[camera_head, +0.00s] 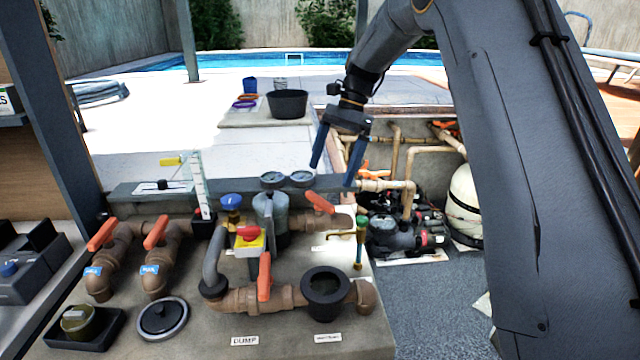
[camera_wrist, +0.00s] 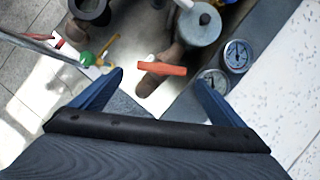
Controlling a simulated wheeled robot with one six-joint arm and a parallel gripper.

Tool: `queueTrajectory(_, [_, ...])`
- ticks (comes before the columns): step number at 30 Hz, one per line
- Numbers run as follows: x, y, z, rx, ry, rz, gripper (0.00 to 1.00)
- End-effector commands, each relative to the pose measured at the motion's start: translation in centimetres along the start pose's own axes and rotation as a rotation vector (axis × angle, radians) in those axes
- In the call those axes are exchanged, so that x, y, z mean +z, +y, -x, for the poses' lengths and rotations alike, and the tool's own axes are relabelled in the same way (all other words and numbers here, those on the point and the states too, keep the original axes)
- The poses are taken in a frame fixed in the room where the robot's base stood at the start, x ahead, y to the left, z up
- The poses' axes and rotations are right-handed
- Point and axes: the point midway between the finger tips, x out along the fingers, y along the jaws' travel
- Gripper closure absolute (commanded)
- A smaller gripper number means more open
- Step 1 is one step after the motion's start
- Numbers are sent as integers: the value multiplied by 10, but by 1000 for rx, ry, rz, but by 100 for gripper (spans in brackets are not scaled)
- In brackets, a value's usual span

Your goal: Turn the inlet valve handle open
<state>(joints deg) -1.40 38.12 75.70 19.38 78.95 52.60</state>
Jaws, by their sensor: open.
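An orange valve handle (camera_head: 320,202) sits on a brown pipe at the back right of the concrete slab, right of a grey canister (camera_head: 270,215). I cannot read a label naming it as the inlet. My gripper (camera_head: 333,173) is open and empty, above and behind this handle, fingers pointing down. In the wrist view the same handle (camera_wrist: 162,68) lies crosswise between the blue fingertips (camera_wrist: 160,80), apparently beyond them and not touched. Other orange handles stand on the slab: two at the left (camera_head: 102,234) over blue-labelled pipes, and one upright at the front (camera_head: 264,277).
Two round gauges (camera_head: 288,179) sit close behind the canister. A green-topped valve (camera_head: 360,228) stands right of the handle. A pit with pump (camera_head: 392,235) and tank lies right.

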Motion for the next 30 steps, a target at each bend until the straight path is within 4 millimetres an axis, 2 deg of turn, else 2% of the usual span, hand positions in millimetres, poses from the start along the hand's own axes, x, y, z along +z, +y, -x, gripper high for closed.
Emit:
queueTrajectory(5, [2, 0, -8, 4, -3, 0, 6])
queueTrajectory(18, [4, -1, -69, 3, -2, 3, 6])
queueTrajectory(23, [2, -1, -78, 2, -1, 2, 6])
queueTrajectory(30, [1, 0, -79, 1, -1, 1, 6])
